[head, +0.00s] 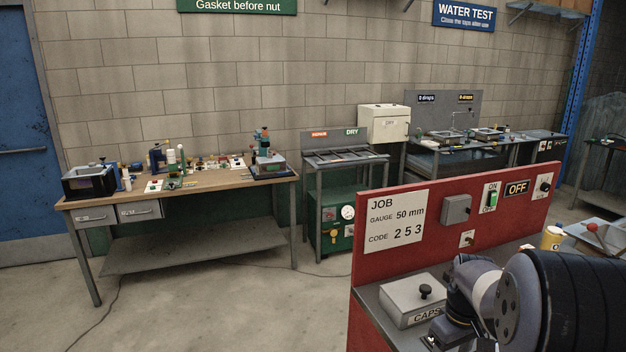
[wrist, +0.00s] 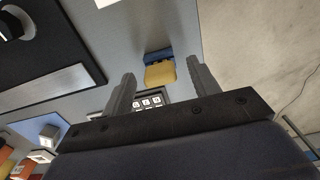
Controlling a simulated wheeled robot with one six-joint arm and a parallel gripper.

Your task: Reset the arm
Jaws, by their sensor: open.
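My gripper (wrist: 160,74) shows in the wrist view with its two grey fingers wide apart and nothing held between them. Beyond the fingertips is a small yellow and blue block (wrist: 160,72) near the edge of a grey surface (wrist: 130,45). A small panel with several digit windows (wrist: 148,103) shows between the fingers, partly hidden by the gripper. In the head view my arm is bent at the lower right, in front of the red panel bench; I cannot make out the gripper's fingers there.
A red panel (head: 455,215) with a JOB card (head: 396,222) and switches stands behind my arm. A grey box marked CAPS (head: 415,298) sits on its bench, close to the arm. A wooden workbench (head: 215,180) stands at the left. The floor between is open, with a cable lying there.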

